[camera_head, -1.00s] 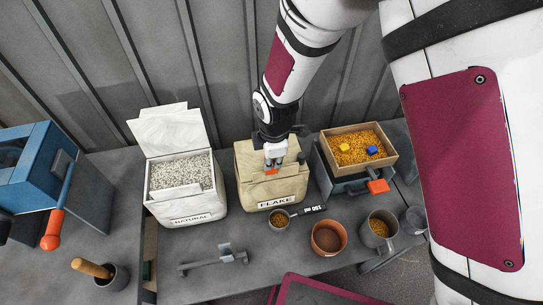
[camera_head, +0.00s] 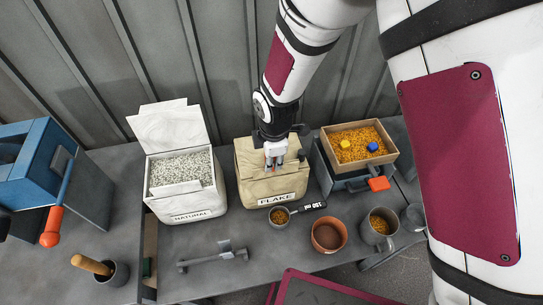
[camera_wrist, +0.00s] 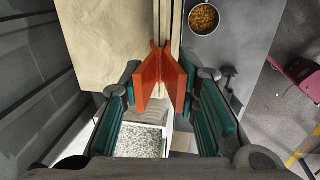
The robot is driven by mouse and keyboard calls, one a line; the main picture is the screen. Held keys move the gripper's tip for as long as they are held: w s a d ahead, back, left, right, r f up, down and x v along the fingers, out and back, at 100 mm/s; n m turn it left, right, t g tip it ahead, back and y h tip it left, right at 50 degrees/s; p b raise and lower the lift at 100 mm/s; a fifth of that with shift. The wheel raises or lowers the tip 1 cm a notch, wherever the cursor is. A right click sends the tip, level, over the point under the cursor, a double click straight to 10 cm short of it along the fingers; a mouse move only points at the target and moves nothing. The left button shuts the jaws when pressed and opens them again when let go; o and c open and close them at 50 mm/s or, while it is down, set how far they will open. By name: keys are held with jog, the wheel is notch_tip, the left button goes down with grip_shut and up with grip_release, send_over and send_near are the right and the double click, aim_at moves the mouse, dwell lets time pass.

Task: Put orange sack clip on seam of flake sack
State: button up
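The flake sack (camera_head: 266,186) is a tan paper bag with a FLAKE label, standing on the grey bench in the head view. Its top seam (camera_wrist: 161,18) runs up the middle of the wrist view, beside the tan sack face (camera_wrist: 100,40). The orange sack clip (camera_wrist: 148,82) is between my gripper's teal pads, its arms spread toward the camera and its far end at the seam. My gripper (camera_head: 274,165) is over the sack top, with a pad against each clip arm (camera_wrist: 162,84). The fingers largely hide the clip in the head view.
An open white NATURAL sack (camera_head: 180,195) stands left of the flake sack. A wooden tray of orange grain (camera_head: 352,158) is on the right. A scoop (camera_head: 280,216), a terracotta pot (camera_head: 329,235), a grey mug (camera_head: 379,228) and a grey bracket (camera_head: 212,257) lie in front.

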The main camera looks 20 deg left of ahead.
jog(key=o, duration=0.6)
jog(key=shift+c, duration=0.2)
notch_tip(320, 180, up, 12)
jog(key=s+d, duration=0.1)
jog(key=shift+s, duration=0.3)
jog(key=shift+s+f, duration=0.1)
jog(key=shift+s, duration=0.05)
